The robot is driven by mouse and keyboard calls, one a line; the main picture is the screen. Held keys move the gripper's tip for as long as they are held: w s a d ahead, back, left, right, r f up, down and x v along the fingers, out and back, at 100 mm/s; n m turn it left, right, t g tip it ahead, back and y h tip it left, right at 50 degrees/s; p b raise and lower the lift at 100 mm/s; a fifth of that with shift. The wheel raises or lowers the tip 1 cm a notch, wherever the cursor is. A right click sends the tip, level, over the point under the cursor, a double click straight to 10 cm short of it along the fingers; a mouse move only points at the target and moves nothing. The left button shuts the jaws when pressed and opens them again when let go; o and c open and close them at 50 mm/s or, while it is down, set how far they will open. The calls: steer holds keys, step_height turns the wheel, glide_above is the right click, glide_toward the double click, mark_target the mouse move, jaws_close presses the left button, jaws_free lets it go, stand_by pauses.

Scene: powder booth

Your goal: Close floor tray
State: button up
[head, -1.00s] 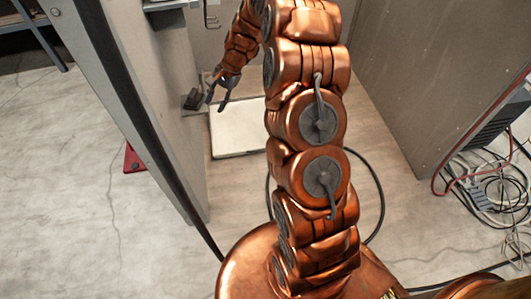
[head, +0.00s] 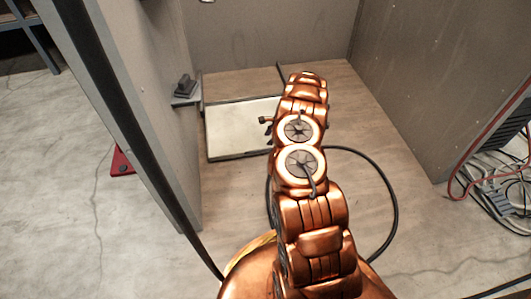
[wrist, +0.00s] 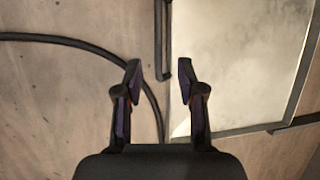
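The floor tray (head: 235,132) is a pale, flat panel with dark edging, low on the booth floor. In the wrist view its pale surface (wrist: 240,60) fills the upper right. A dark bar (wrist: 163,40) runs beside its left edge, ahead of the gap between my fingers. My gripper (wrist: 159,78) is open, its two dark fingers apart with nothing between them. In the head view my gripper (head: 266,125) shows only as dark fingertips over the tray's right part; my arm hides the rest. I cannot tell whether the fingers touch the tray.
A black cable (head: 394,200) loops over the floor right of my arm and shows in the wrist view (wrist: 60,40). Grey booth walls stand left (head: 150,110), behind and right (head: 430,80). More cables (head: 490,190) lie at the far right. A red object (head: 122,162) lies outside the left wall.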

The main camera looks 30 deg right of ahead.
mark_target(265, 150)
steer(key=b+x, duration=0.1)
steer(key=x, duration=0.1)
steer(key=d+b+x, duration=0.1)
steer(key=x, duration=0.2)
steer(key=s+b+x, duration=0.1)
steer(key=x, duration=0.2)
steer(key=shift+d+f, duration=0.2)
steer(key=shift+f, duration=0.25)
steer(key=shift+w+a+f, duration=0.15)
steer(key=shift+w+f, duration=0.1)
steer(key=shift+f, duration=0.05)
jaws_close()
